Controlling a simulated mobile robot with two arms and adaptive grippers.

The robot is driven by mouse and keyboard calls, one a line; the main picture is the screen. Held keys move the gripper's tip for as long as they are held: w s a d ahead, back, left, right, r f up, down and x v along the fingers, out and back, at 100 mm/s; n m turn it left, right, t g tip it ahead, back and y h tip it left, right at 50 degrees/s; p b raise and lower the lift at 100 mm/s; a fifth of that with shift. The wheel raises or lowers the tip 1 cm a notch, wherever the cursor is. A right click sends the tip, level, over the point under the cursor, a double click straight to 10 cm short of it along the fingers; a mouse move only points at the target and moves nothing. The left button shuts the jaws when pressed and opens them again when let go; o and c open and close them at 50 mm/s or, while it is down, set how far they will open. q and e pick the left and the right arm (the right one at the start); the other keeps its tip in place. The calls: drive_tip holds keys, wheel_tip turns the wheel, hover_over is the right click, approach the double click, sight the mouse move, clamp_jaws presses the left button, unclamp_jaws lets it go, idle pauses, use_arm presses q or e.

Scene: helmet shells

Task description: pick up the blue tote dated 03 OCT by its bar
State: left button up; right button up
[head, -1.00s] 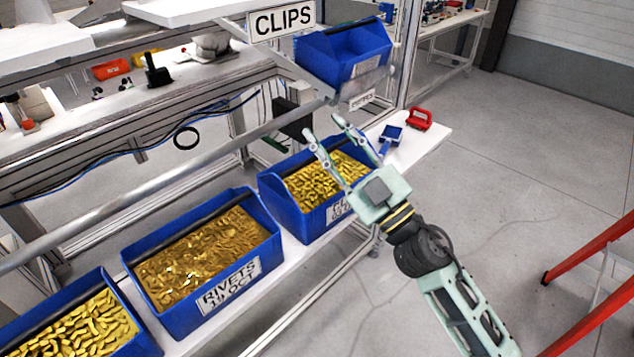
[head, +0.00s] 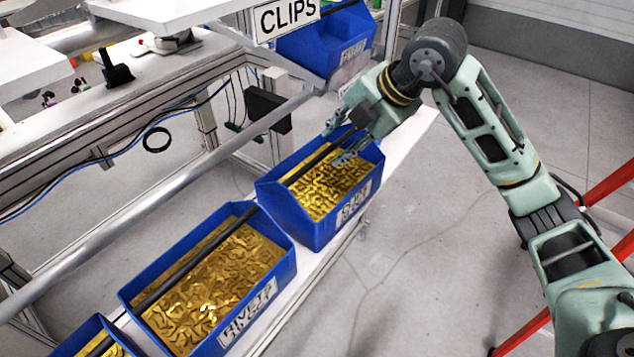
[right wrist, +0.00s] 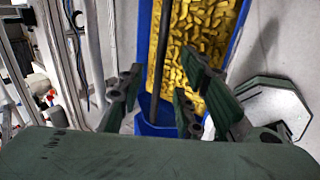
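The blue tote (head: 312,228) with a label that seems to read 03 OCT, partly blurred, stands on the white lower shelf, full of gold pieces. Its dark bar (head: 305,166) runs lengthwise above the pieces. My right gripper (head: 341,140) is over the tote's far end, fingers spread around the bar's line. In the right wrist view the bar (right wrist: 160,62) runs between the open fingers (right wrist: 162,103), and the tote's blue wall (right wrist: 145,25) shows beside it. No contact with the bar is visible. My left gripper is out of view.
A blue tote labelled RIVETS (head: 283,275) stands to the left on the same shelf (head: 393,155), with another gold-filled tote (head: 70,338) beyond it. Above are a CLIPS sign (head: 287,18) and a blue bin (head: 330,45). A metal rail (head: 120,222) runs alongside. Red legs (head: 612,178) stand at right.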

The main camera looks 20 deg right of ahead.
sight(324, 152)
drive_tip(key=shift+p+x, duration=0.3)
drive_tip(key=shift+x, duration=0.7)
drive_tip(key=p+x, duration=0.2)
drive_tip(key=x, duration=0.2)
drive_tip(key=shift+a+f, duration=0.2)
drive_tip(key=shift+w+a+f, duration=0.15)
drive_tip(key=shift+w+f, duration=0.05)
drive_tip(key=shift+f, duration=0.2)
drive_tip(key=c, duration=0.8)
clamp_jaws()
drive_tip(key=shift+r, duration=0.15)
